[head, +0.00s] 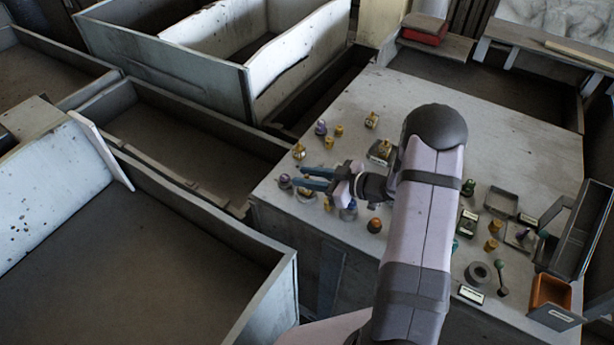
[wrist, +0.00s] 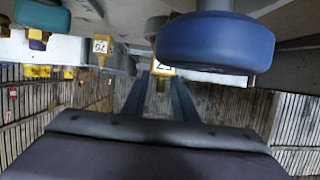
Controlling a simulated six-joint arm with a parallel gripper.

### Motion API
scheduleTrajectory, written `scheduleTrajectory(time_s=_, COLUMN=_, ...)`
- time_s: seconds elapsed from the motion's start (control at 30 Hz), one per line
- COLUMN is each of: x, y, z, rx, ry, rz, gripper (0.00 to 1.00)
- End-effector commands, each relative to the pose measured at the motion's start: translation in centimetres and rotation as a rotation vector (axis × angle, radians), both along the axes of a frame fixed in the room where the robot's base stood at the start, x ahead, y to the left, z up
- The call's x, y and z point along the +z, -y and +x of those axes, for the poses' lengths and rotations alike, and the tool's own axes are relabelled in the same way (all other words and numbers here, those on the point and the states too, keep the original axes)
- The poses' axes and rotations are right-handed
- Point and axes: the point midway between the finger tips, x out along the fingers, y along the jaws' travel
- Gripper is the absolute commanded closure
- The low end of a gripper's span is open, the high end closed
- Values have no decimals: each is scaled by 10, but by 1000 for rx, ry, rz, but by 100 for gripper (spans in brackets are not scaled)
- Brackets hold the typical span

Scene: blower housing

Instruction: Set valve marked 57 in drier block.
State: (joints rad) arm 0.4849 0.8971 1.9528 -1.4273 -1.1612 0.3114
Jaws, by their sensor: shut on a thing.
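My gripper (head: 296,176) reaches left over the grey bench top in the head view, its two blue fingers pointing left. In the wrist view the fingers (wrist: 160,92) are shut on a yellow valve with a white tag (wrist: 162,66). The tag is partly cut off and appears to read 57. In the head view the held valve is hard to make out between the fingertips. A large blue knob (wrist: 214,43) hangs close to the wrist camera, beside the held valve. I cannot tell which fixture is the drier block.
Several small brass valves (head: 299,151) and coloured knobs (head: 320,128) stand around my gripper. Another tagged yellow part (wrist: 101,46) is in the wrist view. An orange bin (head: 551,292), a grey ring (head: 478,273) and a dark tray (head: 583,230) are at right. Deep grey bins (head: 190,222) lie left.

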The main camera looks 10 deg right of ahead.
Motion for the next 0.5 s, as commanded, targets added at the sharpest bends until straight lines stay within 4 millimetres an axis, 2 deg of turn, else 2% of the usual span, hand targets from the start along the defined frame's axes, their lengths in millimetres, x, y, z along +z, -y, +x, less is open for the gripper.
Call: scheduleTrajectory(time_s=0.5, x=-5, y=0, z=0, rx=0, ry=2, rz=1, gripper=100)
